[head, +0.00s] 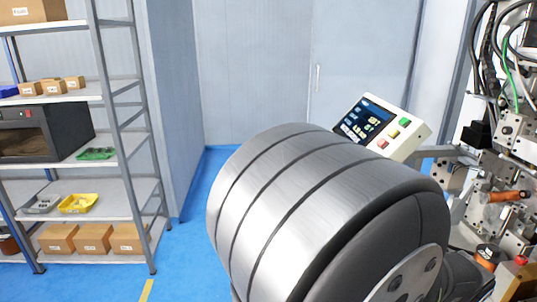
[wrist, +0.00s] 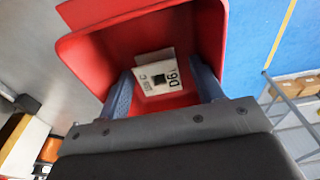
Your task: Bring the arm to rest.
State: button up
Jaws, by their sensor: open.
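My gripper (wrist: 160,68) shows in the wrist view, with its two blue-grey fingers spread apart and nothing held between them. Beyond the fingers is a red bin (wrist: 88,62) with its open side facing the camera. A white piece (wrist: 158,72) marked "D6" with a small dark square is seen inside the bin, between the fingers in the picture. I cannot tell whether the fingers touch the bin. In the head view my own large grey arm link fills the middle, and my gripper is out of sight.
In the head view, a shelf rack (head: 110,90) with boxes stands at left. A control panel (head: 378,127) with a screen and the winder machinery (head: 500,180) are at right, close to my arm. Blue floor (head: 190,240) is clear between rack and arm.

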notch_tip(320, 180, up, 11)
jog(key=s, duration=0.1)
jog(key=f, duration=0.8)
jog(key=w+f, duration=0.1)
jog(key=f, duration=0.2)
jog(key=shift+f, duration=0.4)
jog(key=r, duration=0.5)
jog(key=shift+s+d, duration=0.1)
jog(key=shift+s, duration=0.15)
jog(key=s+r, duration=0.7)
jog(key=s, duration=0.4)
jog(key=w+d+r, duration=0.2)
jog(key=d, duration=0.8)
jog(key=w+d+r, duration=0.2)
jog(key=w+d, duration=0.1)
jog(key=d, duration=0.7)
jog(key=w+d+r, duration=0.3)
jog(key=d, duration=0.7)
jog(key=shift+w, duration=0.2)
jog(key=shift+r, duration=0.1)
jog(key=shift+o, duration=0.2)
